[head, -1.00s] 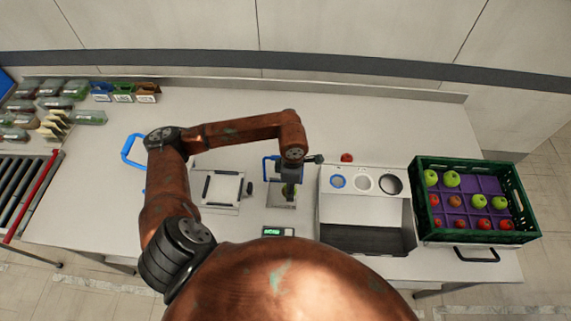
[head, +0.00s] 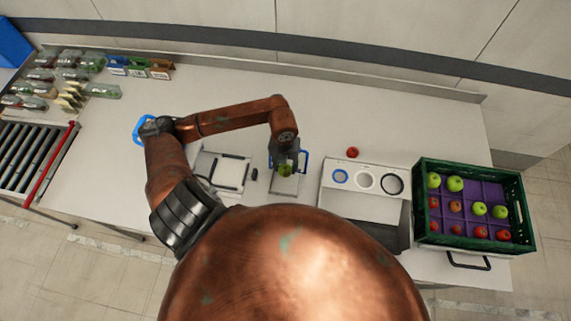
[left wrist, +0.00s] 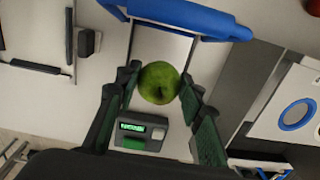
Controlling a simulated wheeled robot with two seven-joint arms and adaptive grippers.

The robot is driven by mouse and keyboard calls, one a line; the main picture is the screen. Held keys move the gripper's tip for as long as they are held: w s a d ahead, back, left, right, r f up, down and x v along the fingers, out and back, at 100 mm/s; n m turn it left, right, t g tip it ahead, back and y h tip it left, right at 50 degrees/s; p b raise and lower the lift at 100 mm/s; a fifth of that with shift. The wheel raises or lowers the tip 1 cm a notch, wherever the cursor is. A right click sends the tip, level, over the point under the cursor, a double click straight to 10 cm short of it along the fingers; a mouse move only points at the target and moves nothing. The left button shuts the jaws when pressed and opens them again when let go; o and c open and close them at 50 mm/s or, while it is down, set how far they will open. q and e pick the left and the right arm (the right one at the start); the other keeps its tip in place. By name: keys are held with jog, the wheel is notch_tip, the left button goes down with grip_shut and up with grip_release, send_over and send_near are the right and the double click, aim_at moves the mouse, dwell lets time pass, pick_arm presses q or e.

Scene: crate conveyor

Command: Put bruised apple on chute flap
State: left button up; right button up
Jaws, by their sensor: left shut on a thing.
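I cannot tell the gap between apple and plate. No part is clearly recognisable as the chute flap. My right gripper is not in view.
A small unit with a green display (left wrist: 140,132) stands before the plate. A green crate (head: 427,240) of apples stands farther right. A framed panel (head: 229,172) is left.

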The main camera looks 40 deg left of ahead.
pick_arm(q)
jog(key=shift+f+b, duration=2.55)
jog(key=shift+f, duration=1.4)
jog(key=o, duration=1.2)
jog(key=shift+r, duration=0.15)
jog(key=shift+r+p, duration=2.2)
jog(key=shift+r, duration=1.25)
